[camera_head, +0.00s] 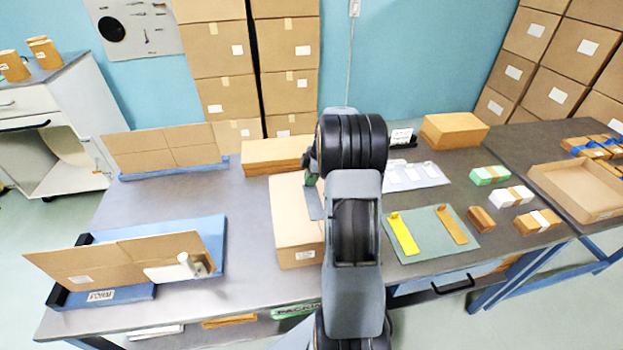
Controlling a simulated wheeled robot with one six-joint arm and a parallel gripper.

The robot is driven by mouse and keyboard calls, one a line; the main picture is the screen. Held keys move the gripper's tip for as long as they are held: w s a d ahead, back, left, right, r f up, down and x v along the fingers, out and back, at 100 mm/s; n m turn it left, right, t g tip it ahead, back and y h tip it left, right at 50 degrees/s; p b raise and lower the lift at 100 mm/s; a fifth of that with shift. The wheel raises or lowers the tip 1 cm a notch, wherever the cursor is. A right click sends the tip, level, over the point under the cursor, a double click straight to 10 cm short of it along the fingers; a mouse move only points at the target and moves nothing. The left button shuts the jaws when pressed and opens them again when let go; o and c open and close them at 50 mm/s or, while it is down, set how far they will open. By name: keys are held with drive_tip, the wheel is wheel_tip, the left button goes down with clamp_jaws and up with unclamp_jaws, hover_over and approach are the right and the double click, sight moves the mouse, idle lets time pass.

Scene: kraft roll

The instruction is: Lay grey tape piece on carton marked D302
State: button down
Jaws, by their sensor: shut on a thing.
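A closed brown carton (293,228) stands on the table just left of my arm. A small white label (305,255) is on its front face, too small to read. My gripper (311,180) is over the right part of this carton, mostly hidden behind my arm. It is shut on the grey tape piece (313,204), which hangs down as a narrow grey strip at the carton's right side. I cannot tell whether the strip touches the carton. A yellow tape piece (404,233) and an ochre tape piece (452,224) lie on a grey-green mat (428,252) to the right.
Another flat carton (165,148) stands behind. Small bundles (490,175) and an open tray (580,190) are at right. Table left of the carton is clear.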

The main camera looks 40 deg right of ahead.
idle(0.4)
drive_tip(key=c, duration=0.7)
unclamp_jaws()
drive_tip(key=shift+w+r, duration=0.1)
drive_tip(key=shift+r, duration=0.05)
drive_tip(key=shift+r+p, duration=1.8)
drive_tip(key=shift+r, duration=1.55)
